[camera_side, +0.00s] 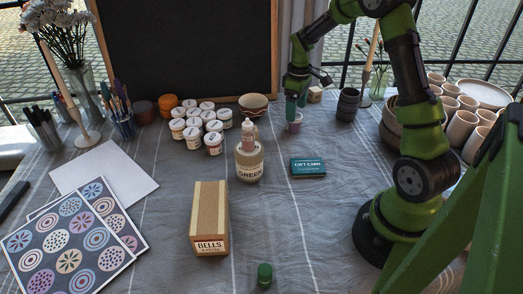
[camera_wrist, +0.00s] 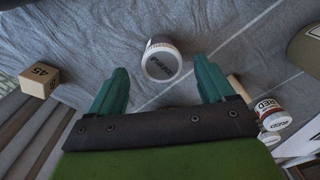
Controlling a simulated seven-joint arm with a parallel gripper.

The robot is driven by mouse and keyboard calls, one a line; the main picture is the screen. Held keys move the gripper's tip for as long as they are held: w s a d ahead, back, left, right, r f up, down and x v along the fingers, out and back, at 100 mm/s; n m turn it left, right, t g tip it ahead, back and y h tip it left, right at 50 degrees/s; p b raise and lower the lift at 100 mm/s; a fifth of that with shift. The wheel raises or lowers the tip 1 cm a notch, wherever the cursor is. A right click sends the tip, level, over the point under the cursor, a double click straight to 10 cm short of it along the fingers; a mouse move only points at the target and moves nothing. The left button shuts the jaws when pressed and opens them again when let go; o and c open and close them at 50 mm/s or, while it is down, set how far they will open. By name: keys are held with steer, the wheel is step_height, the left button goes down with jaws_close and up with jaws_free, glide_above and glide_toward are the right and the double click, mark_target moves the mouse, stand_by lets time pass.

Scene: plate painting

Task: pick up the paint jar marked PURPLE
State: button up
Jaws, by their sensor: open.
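The paint jar marked PURPLE (camera_wrist: 161,61) is a small jar with a pale lid, its lettering small but seeming to read PURPLE. In the wrist view it lies between and just beyond my two fingertips. In the side view a small purplish jar (camera_side: 294,123) stands on the cloth right under my gripper (camera_side: 297,101). My gripper is open, with its teal fingers spread to either side of the jar in the wrist view (camera_wrist: 163,74). Nothing is held. Whether the fingertips reach down past the lid cannot be told.
Several white-lidded jars (camera_side: 205,125) stand to the left; one marked RED (camera_wrist: 269,114) shows in the wrist view.

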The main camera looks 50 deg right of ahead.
mark_target(294, 124)
steer(key=shift+w+a+f, duration=0.1)
steer(key=shift+f, duration=2.65)
steer(key=c, duration=1.2)
steer(key=shift+r, duration=0.15)
